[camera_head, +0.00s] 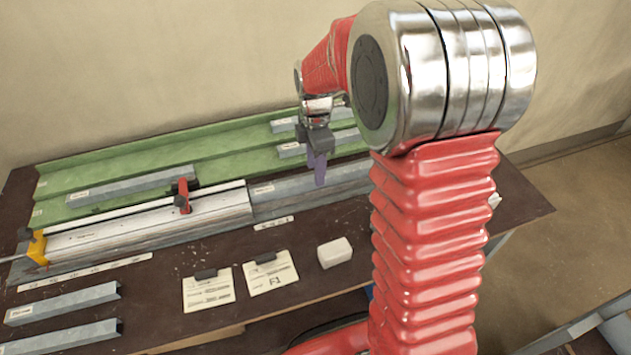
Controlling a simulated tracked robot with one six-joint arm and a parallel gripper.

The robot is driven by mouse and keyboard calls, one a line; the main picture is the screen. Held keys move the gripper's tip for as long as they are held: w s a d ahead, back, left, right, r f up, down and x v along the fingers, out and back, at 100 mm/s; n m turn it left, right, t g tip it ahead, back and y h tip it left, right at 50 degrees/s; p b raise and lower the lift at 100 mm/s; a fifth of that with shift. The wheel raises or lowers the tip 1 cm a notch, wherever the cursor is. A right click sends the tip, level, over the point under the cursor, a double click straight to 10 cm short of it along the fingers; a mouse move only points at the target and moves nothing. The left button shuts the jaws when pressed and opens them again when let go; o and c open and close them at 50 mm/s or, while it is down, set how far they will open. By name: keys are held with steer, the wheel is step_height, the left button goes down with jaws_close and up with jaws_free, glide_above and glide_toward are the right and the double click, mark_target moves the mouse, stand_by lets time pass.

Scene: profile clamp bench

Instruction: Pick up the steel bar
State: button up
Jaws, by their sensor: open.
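Several grey steel bars are in view, and I cannot tell which one the task means. One labelled bar (132,187) lies on the green rack (215,145) at left. Two shorter-looking bars, a rear one (284,125) and a nearer one (291,150), lie on its right part, partly hidden by my arm. Two more, an upper bar (62,303) and a lower bar (62,338), lie at the bench's front left. My gripper (317,174) has purple fingers, points down and is open. It appears over the right part of the clamp bed and seems empty.
A long metal clamp bed (150,225) crosses the bench (150,290), with a red clamp (183,195) and a yellow end piece (37,247). Two clipped paper cards (208,290) (270,273) and a white block (334,252) lie in front. My arm hides the bench's right side.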

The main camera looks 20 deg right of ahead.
step_height(320, 180, down, 2)
steer(key=shift+f, duration=0.2)
steer(key=shift+c, duration=0.7)
jaws_close()
